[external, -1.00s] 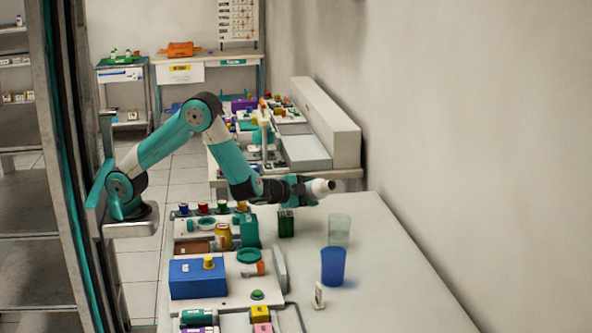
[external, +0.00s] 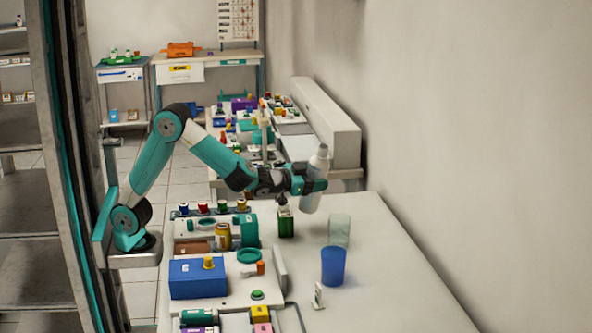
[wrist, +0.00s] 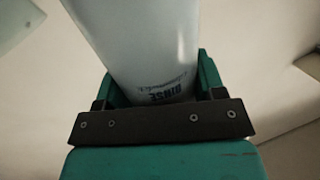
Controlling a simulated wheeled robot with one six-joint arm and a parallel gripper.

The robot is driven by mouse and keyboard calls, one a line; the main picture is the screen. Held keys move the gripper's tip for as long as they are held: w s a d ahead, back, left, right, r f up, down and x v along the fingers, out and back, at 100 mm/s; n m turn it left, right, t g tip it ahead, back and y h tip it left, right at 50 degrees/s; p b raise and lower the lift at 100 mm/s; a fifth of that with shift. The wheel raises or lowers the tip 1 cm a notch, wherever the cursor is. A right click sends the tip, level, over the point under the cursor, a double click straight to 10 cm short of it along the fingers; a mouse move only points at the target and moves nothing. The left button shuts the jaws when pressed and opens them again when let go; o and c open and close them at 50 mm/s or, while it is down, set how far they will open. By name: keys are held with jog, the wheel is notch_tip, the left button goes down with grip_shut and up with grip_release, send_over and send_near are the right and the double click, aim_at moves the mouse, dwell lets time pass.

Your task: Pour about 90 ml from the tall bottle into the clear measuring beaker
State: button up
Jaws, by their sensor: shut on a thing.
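My gripper (external: 310,187) is shut on the tall bottle (external: 318,165), a white bottle held off the table and nearly upright, its top leaning slightly right. In the wrist view the bottle (wrist: 145,45) fills the space between the jaws, with the printed word "RINSE" near them. The clear measuring beaker (external: 339,229) stands on the table below and to the right of the bottle. The liquid level in the beaker cannot be made out.
A blue cup (external: 333,266) stands just in front of the beaker. A small white card-like item (external: 318,296) is nearer the front. The table's right side (external: 400,280) is clear.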

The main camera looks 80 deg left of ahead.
aim_at(309, 170)
jog(key=shift+w+d+r+n+t+b, duration=0.1)
jog(key=shift+r+n+t+b, duration=0.2)
jog(key=shift+r+n+b, duration=0.65)
jog(key=shift+w+d+r+n+t+b, duration=0.1)
jog(key=shift+r+n+t+b, duration=0.3)
jog(key=shift+n+b, duration=0.55)
jog(key=shift+r, duration=0.15)
dwell(0.4)
